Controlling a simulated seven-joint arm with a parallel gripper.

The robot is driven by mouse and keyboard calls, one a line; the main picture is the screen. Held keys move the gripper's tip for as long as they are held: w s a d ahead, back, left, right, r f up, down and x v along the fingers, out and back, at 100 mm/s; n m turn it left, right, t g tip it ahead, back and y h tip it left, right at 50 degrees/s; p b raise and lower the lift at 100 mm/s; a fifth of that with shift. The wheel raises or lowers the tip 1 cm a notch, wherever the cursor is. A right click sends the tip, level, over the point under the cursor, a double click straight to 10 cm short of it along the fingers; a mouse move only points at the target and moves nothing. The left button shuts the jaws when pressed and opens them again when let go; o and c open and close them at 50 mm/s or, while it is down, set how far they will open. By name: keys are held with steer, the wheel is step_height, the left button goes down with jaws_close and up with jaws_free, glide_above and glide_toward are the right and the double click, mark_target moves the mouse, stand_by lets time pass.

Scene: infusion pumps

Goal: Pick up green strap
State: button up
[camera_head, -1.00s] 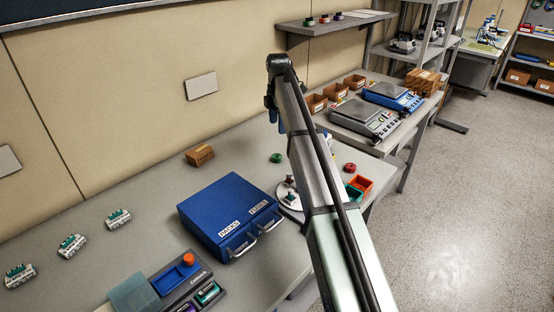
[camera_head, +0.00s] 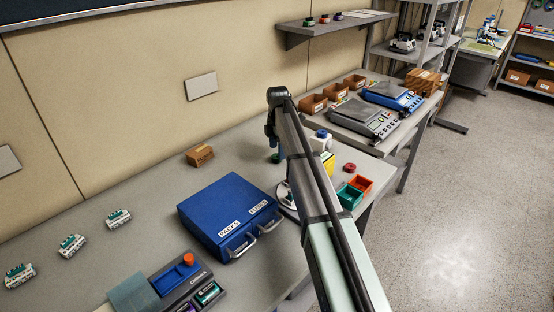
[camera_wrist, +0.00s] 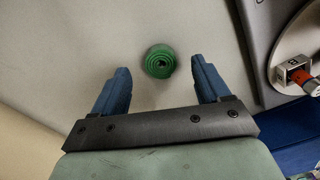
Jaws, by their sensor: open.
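The green strap (camera_wrist: 160,61) is a small rolled coil lying on the grey table in the wrist view. It sits just beyond and between my gripper's two blue fingers, touching neither as far as the view shows. My gripper (camera_wrist: 163,80) is open and empty. In the head view my gripper (camera_head: 276,148) points down over the table, and its fingers largely cover the green strap (camera_head: 275,158).
A round plate (camera_wrist: 292,62) with a small red-and-metal part is to the right in the wrist view. A blue case (camera_head: 230,212), a cardboard box (camera_head: 199,155), a red coil (camera_head: 349,167) and green and orange bins (camera_head: 350,196) stand on the table (camera_head: 150,185).

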steer(key=shift+f, duration=1.5)
steer(key=shift+c, duration=0.3)
steer(key=c, duration=1.1)
